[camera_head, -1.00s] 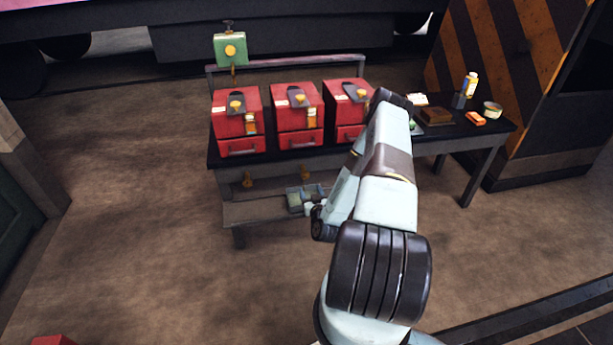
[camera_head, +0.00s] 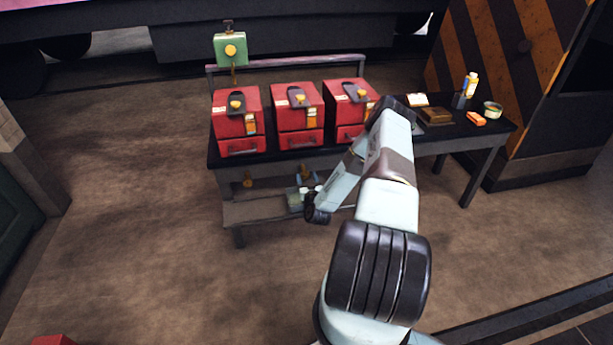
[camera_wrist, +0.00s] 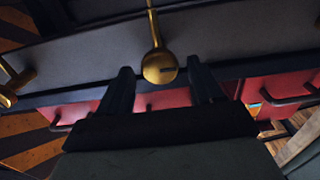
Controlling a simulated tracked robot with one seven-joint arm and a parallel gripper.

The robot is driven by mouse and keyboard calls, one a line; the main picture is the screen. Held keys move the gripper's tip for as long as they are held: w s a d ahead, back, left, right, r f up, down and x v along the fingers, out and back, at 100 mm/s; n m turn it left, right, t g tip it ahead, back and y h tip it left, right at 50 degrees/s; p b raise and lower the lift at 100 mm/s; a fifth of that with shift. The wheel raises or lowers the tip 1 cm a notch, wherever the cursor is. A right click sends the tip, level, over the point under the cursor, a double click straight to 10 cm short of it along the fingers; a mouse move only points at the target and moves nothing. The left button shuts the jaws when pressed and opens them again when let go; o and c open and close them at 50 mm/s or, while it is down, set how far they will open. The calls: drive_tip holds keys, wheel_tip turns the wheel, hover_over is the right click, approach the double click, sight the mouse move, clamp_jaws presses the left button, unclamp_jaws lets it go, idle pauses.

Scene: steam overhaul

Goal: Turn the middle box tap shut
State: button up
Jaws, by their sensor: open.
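Three red boxes stand in a row on the dark bench; the middle box (camera_head: 297,117) is between the other two. A brass tap (camera_wrist: 158,66) with a round end and a thin stem shows in the wrist view. It lies between the two fingers of my gripper (camera_wrist: 160,72), which is open around it; I cannot tell whether either finger touches it. In the head view my gripper is below the bench's front edge, under the middle box, small and partly hidden by my wrist.
A green box with a yellow knob (camera_head: 230,50) stands behind the left box. A bottle (camera_head: 471,85), tin (camera_head: 492,109) and orange block (camera_head: 477,118) lie at the bench's right.

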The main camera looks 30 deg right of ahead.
drive_tip(key=shift+x, duration=1.25)
